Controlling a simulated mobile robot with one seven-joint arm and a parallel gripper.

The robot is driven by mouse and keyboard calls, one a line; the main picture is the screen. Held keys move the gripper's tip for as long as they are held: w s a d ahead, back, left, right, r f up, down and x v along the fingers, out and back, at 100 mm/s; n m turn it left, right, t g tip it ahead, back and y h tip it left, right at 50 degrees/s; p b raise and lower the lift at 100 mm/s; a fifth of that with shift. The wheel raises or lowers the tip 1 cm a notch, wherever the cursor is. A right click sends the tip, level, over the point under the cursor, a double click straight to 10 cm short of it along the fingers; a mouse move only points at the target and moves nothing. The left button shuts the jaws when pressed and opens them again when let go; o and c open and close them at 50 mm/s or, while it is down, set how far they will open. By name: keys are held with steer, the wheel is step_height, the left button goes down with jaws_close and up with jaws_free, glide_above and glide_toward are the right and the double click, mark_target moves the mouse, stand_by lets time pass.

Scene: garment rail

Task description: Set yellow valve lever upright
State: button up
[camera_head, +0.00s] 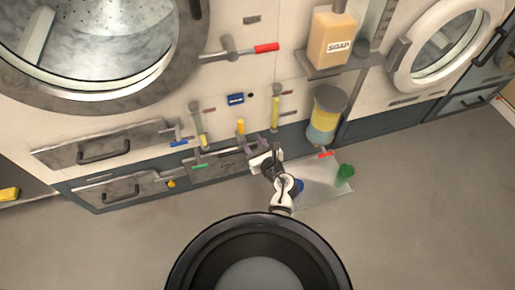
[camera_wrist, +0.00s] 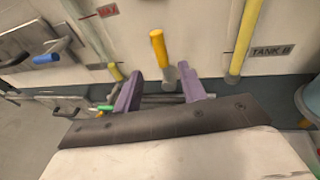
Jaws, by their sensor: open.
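The yellow valve lever (camera_head: 240,127) is a short yellow handle on the pale machine panel, between two yellow upright tubes. It looks close to upright in the head view. In the wrist view the yellow lever (camera_wrist: 159,48) rises from a grey pivot and tilts slightly to the left in the picture. My gripper (camera_head: 257,146) is low in front of the panel, just below and right of the lever. In the wrist view the purple fingers of my gripper (camera_wrist: 160,90) are apart, with the lever's grey base between and beyond them. Nothing is held.
A blue-handled lever (camera_head: 179,143) and a green-handled lever (camera_head: 199,166) are to the left. A red-handled lever (camera_head: 326,154) and a yellow-and-blue container (camera_head: 325,115) are to the right. A green object (camera_head: 345,172) stands on a pale floor mat (camera_head: 318,190). Grey floor is open in front.

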steer(key=shift+v, duration=1.6)
